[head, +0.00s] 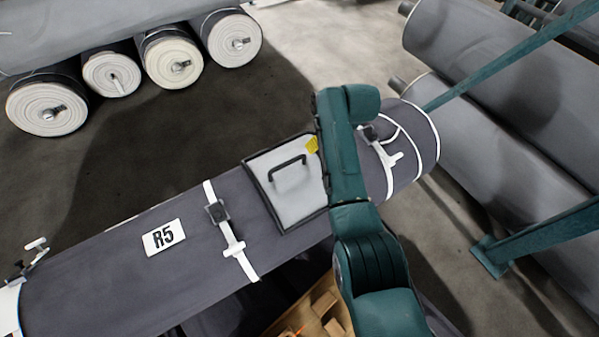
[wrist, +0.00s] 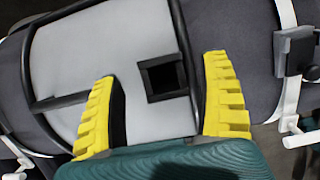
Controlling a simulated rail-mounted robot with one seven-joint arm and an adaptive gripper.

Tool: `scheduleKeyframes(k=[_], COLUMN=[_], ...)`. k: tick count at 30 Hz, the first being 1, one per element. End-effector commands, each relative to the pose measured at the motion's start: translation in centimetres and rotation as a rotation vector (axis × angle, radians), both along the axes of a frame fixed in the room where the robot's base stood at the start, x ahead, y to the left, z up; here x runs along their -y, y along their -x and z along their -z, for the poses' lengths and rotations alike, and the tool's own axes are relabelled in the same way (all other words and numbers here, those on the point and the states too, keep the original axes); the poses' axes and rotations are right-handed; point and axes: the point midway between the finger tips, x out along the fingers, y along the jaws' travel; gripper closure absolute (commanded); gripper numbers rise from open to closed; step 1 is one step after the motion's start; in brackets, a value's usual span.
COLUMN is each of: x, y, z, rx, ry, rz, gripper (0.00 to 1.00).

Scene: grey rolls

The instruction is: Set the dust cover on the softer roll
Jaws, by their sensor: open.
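A light grey panel with a dark border and black handle (head: 285,205), perhaps the dust cover, lies on top of a dark grey roll (head: 110,275) labelled R5. The panel also fills the middle of the wrist view (wrist: 75,65), with a black square fitting (wrist: 150,78) on it. My gripper (wrist: 162,66) is open, its yellow fingers apart on either side of the square fitting. Nothing shows gripped. In the head view my arm covers the panel's right side, and only a bit of yellow finger shows. Which roll is softer cannot be told.
White straps with clamps (head: 232,243) cross the R5 roll on both sides of the panel. A wooden crate (head: 322,305) stands below my arm. Several rolls (head: 48,108) lie at the back left.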

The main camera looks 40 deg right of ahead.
Motion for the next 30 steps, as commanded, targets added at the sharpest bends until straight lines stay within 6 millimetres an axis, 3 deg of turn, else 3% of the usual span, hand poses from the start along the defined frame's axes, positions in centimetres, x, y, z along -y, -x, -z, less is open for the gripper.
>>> scheduleKeyframes(k=[3,9,19,30], x=[0.3,0.6,0.6,0.6], y=[-0.8,-1.9,-2.1,-2.1], z=[2.1,4.3,4.3,4.3], rx=[-0.001,0.0,0.0,0.0], ry=[-0.001,0.0,0.0,0.0], rz=[-0.001,-0.002,-0.001,-0.001], gripper=[0.22,0.22,0.22,0.91])
